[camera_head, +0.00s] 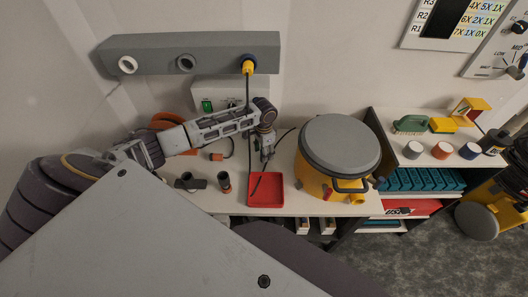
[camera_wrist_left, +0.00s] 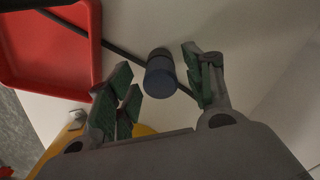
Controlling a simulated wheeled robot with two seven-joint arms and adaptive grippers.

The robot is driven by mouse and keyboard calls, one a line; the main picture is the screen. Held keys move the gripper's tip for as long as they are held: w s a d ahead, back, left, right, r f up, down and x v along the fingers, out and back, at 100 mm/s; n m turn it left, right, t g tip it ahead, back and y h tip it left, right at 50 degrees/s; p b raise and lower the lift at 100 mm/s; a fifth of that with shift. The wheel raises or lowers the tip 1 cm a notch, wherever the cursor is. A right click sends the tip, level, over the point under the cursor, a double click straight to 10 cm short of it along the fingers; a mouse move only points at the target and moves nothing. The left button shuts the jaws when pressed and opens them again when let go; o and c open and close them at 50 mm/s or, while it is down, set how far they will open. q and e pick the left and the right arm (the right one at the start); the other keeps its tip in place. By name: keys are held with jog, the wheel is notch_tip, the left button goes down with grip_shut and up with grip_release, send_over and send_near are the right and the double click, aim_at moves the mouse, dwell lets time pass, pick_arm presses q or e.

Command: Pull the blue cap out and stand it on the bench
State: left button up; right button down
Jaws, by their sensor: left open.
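My left gripper (camera_head: 266,152) is over the bench behind the red tray, pointing down. In the left wrist view the left gripper (camera_wrist_left: 163,88) is open, with one green-padded finger on each side of a short cylinder with a blue end, likely the blue cap (camera_wrist_left: 160,78). Gaps show between it and the fingers. It appears to stand on the white bench, blue end towards the camera; its base is hard to make out. In the head view it cannot be told apart at the gripper. My right gripper is not in view.
A red tray (camera_head: 281,190) and a yellow pot with a grey lid (camera_head: 340,145) flank the gripper. A dark cable (camera_wrist_left: 95,42) passes by the cylinder. A yellow plug (camera_head: 248,67) with a blue ring sits in the wall bar (camera_head: 215,52).

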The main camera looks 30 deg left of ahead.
pick_arm(q)
jog(key=shift+r, duration=3.65)
jog(key=shift+f, duration=0.1)
